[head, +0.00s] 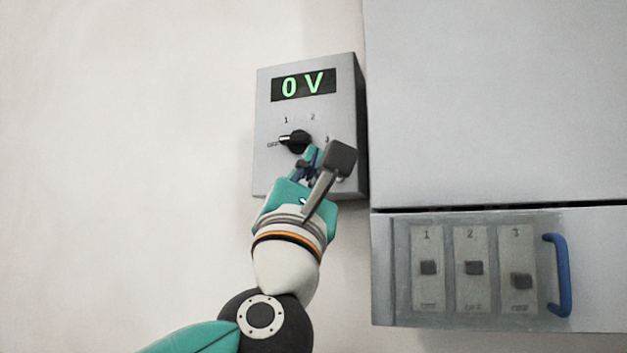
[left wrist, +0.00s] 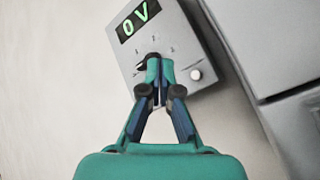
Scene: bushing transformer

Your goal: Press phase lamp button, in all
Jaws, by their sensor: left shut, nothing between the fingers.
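A grey control box (head: 262,165) hangs on the wall, with a green "0 V" display (head: 304,85) and a black rotary knob (head: 297,140) among marks OFF, 1, 2 and 3. The knob's pointer is toward OFF at the left. A round white button (left wrist: 196,74) sits at the box's lower right in the left wrist view; my arm hides it in the head view. My left gripper (head: 313,154) is shut and empty in front of the box, just below the knob. In the left wrist view its fingertips (left wrist: 158,68) overlap the knob; contact cannot be told. My right gripper is out of view.
A large grey cabinet (head: 495,100) stands right of the box. Below it, a panel with a clear cover (head: 400,290) and blue handle (head: 562,275) holds three black switches (head: 474,268), the third lower than the others. The wall (head: 120,150) at left is bare.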

